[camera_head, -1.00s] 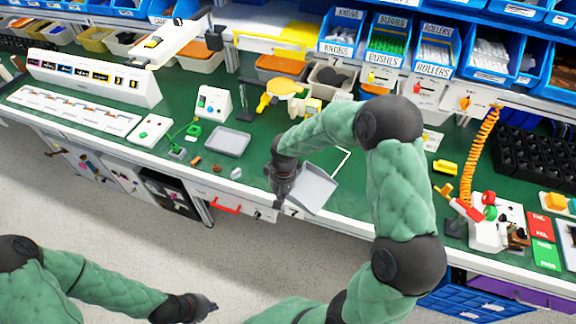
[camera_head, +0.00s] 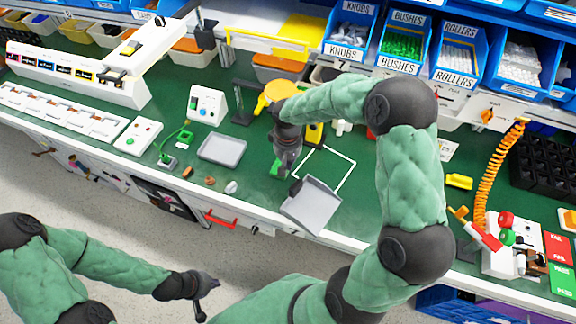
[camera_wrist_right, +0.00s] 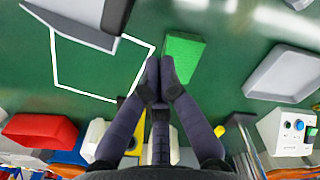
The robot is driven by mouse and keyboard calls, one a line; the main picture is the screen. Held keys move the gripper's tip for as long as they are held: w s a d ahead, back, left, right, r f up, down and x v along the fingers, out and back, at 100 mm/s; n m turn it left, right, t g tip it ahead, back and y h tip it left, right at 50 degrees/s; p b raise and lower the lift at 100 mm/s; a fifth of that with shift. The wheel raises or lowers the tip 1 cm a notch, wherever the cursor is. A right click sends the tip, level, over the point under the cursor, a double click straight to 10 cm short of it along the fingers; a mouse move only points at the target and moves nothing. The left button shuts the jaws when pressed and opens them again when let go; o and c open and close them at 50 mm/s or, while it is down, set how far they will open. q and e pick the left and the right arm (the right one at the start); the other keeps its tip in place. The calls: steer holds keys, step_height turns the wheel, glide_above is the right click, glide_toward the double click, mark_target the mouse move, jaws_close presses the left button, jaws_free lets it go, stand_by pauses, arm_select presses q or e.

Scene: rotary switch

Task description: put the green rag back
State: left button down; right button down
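The green rag (camera_wrist_right: 183,55) shows in the right wrist view as a small green block on the green bench top. Only a bit of the rag (camera_head: 277,168) shows in the head view, beside my right gripper. My right gripper (camera_wrist_right: 160,68) has its fingertips close together, with the rag just beyond and to the right of them; I see no rag between them. In the head view this gripper (camera_head: 284,170) points down over the bench, left of a white outline (camera_head: 350,172). My left gripper (camera_head: 203,300) hangs in front of the bench, away from the rag; its finger opening is unclear.
A grey dustpan-like tray (camera_head: 312,206) lies at the bench's front edge, near the outline. A shallow grey tray (camera_head: 222,150) lies left of my right gripper. Small pieces (camera_head: 210,181) lie near the front edge. Labelled blue bins (camera_head: 402,45) line the back.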

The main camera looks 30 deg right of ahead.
mark_target(280, 164)
step_height(280, 164, down, 9)
steer(key=b, duration=0.2)
steer(key=shift+s+a+f+b, duration=0.1)
steer(key=shift+s+f+b, duration=0.1)
steer(key=shift+b, duration=0.1)
steer(key=shift+w, duration=0.1)
steer(key=w, duration=0.5)
steer(key=w+d, duration=0.1)
steer(key=w, duration=0.1)
steer(key=shift+w, duration=0.15)
steer(key=shift+r, duration=0.1)
step_height(280, 164, up, 10)
steer(key=p, duration=0.6)
steer(key=shift+a, duration=0.1)
